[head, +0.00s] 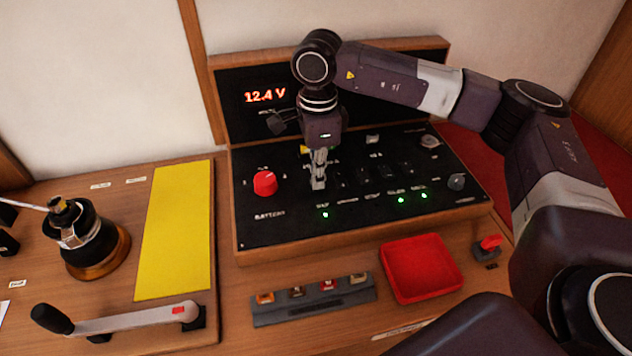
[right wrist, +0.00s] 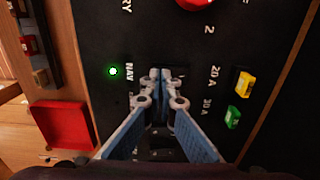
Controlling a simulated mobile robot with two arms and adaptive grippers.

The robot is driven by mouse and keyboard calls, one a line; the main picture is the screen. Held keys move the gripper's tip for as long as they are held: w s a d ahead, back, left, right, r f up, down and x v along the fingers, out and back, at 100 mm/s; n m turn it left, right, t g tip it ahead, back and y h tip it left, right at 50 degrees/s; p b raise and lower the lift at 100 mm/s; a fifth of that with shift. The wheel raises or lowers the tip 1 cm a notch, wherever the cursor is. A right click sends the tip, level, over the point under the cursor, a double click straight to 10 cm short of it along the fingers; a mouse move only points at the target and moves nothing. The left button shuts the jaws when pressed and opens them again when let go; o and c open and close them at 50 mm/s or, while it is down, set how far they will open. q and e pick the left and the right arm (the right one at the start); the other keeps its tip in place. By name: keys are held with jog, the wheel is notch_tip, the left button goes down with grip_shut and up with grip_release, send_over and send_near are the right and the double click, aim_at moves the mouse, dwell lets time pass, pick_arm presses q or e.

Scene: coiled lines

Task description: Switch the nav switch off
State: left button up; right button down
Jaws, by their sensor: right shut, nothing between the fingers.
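The black switch panel (head: 285,225) lies on the wooden console. The NAV label shows in the right wrist view, with a lit green lamp (right wrist: 113,71) beside it. That lamp also shows in the head view (head: 325,215). My right gripper (head: 318,185) is shut and empty, pointing down at the panel just above this lamp in the picture. In the right wrist view its fingertips (right wrist: 165,74) are together in line with the NAV label. They hide the nav switch, so I cannot tell its position or whether they touch it. My left gripper is not in view.
A red battery knob (head: 265,183) stands left of my right gripper. More dark switches sit to its right, two with lit green lamps (head: 401,200). A red tray (head: 422,268) and a fuse holder (head: 313,300) lie in front. A winch (head: 83,238) and handle (head: 115,322) are at left.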

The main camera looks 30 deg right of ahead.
jog(key=shift+f, duration=0.3)
jog(key=shift+r, duration=0.2)
jog(key=shift+r+p, duration=1.8)
jog(key=shift+r, duration=1.55)
